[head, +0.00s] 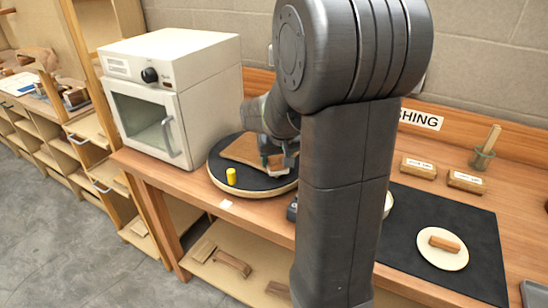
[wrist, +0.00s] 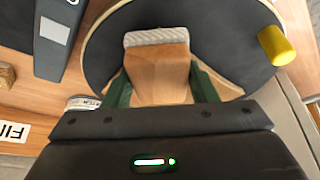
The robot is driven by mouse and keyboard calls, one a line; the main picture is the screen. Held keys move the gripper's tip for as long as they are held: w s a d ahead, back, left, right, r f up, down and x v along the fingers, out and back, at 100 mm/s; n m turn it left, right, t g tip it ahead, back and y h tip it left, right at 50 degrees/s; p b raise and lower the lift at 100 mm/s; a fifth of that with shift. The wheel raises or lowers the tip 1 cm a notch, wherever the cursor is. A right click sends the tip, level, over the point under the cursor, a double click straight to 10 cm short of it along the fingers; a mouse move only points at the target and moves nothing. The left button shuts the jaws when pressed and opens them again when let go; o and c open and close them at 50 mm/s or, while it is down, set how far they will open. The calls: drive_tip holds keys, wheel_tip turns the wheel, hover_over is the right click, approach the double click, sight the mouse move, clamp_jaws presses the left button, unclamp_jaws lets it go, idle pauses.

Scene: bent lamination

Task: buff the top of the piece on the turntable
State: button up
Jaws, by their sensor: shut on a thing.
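The round turntable (head: 222,187) has a dark top and pale rim and stands on the bench left of my arm. A flat tan wooden piece (head: 240,150) lies on it, partly hidden behind my arm. My gripper (head: 275,160) is over the turntable, beside the piece's right end. In the wrist view its green-padded fingers (wrist: 160,85) are shut on a wooden block (wrist: 157,72) with a pale grey, fuzzy end (wrist: 157,36). The turntable (wrist: 105,40) lies beyond the block there. Whether the block touches the piece is unclear.
A yellow cylinder (head: 231,176) stands on the turntable's near left edge. A white oven (head: 180,90) is close on the left. On the right are two labelled blocks (head: 418,168) (head: 466,180), a brush cup (head: 483,158), and a pale dish (head: 430,256) on a black mat (head: 480,285).

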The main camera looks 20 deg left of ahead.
drive_tip(key=shift+d+r+p, duration=0.25)
drive_tip(key=shift+r+p, duration=0.05)
wheel_tip(320, 180, up, 8)
drive_tip(key=p, duration=0.5)
drive_tip(key=shift+a+f, duration=0.15)
